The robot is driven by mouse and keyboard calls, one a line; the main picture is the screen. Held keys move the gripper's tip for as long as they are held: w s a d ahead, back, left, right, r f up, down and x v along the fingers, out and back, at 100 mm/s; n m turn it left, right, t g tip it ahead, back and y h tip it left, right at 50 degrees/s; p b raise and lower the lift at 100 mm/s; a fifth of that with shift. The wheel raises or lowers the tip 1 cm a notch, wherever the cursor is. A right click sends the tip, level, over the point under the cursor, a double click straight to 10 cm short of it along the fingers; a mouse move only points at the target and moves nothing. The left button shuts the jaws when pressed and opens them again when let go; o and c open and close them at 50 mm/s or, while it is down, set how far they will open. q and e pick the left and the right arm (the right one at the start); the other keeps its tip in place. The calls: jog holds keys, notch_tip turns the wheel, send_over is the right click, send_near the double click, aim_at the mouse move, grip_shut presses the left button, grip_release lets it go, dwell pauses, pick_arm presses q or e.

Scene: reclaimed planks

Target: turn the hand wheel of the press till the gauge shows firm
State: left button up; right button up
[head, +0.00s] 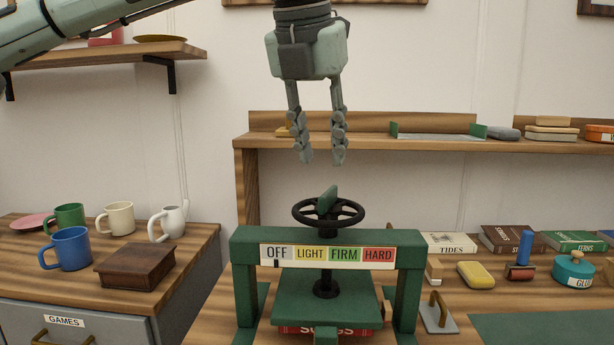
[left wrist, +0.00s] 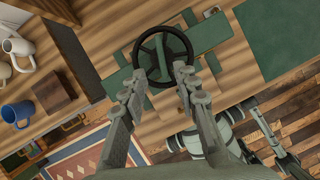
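The press (head: 243,285) is a green frame on the bench with a black hand wheel (head: 301,221) on top, a green grip block standing at its middle. Its gauge strip (head: 328,255) reads OFF, LIGHT, FIRM, HARD, and a small dark mark sits at OFF. A red book (head: 300,329) lies under the green press plate. My left gripper (head: 320,160) points down above the wheel, apart from it, fingers spread and empty. In the left wrist view the wheel (left wrist: 188,43) lies beyond the open fingertips (left wrist: 157,80).
Mugs (head: 70,249) and a wooden box (head: 137,268) stand on the left cabinet. A shelf (head: 370,142) runs behind the wheel.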

aim_at(328, 191)
pick_arm(q)
jog(key=x, duration=0.7)
jog(key=shift+d+f, duration=0.15)
jog(key=shift+f, duration=0.15)
grip_shut()
